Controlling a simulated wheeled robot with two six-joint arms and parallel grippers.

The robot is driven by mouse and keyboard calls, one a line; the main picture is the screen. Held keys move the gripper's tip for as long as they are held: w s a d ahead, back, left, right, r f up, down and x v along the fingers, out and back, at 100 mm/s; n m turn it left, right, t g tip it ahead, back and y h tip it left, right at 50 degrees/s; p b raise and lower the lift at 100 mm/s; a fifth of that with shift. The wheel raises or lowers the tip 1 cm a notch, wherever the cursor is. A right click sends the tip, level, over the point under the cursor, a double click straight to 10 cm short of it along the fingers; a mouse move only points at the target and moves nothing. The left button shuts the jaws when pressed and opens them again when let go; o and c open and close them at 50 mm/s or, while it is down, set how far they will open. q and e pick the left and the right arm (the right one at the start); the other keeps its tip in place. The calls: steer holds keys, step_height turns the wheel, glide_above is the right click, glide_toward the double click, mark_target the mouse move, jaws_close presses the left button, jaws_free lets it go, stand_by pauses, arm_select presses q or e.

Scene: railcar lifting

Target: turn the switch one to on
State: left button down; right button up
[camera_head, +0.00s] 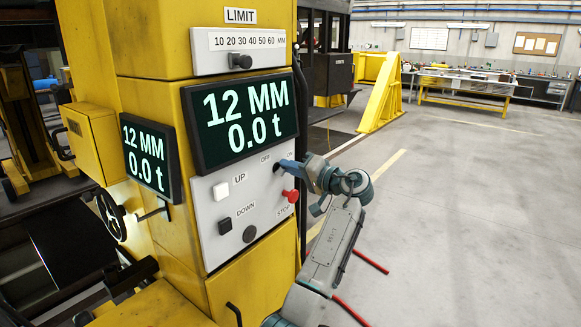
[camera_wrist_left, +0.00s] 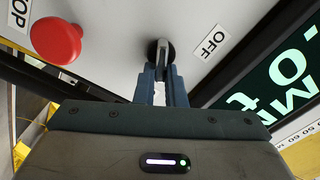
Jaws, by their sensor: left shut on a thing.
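The switch (camera_head: 277,168) sits on the grey control panel (camera_head: 207,215) of the yellow lifting column, below the OFF and ON labels. In the left wrist view it is a dark round base with a grey lever (camera_wrist_left: 163,52). My left gripper (camera_head: 283,166) is at the switch, with its blue-grey fingers (camera_wrist_left: 160,78) closed on the lever's near end. The OFF label (camera_wrist_left: 212,42) is right of the lever in the wrist view. The ON label is partly hidden by the gripper in the head view. My right gripper is not in view.
The red STOP button (camera_head: 291,196) is just below the gripper. White UP (camera_head: 221,190) and dark DOWN (camera_head: 225,226) buttons are to the left. The large display (camera_head: 240,119) above reads 12 MM and 0.0 t. Open floor (camera_head: 460,220) lies to the right.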

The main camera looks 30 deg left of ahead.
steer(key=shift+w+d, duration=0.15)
arm_select(q)
steer(key=c, duration=1.5)
jaws_free()
steer(key=shift+d, duration=0.15)
steer(key=d+b, duration=0.4)
steer(key=d, duration=0.6)
steer(key=shift+s+d, duration=0.25)
steer(key=shift+s, duration=0.15)
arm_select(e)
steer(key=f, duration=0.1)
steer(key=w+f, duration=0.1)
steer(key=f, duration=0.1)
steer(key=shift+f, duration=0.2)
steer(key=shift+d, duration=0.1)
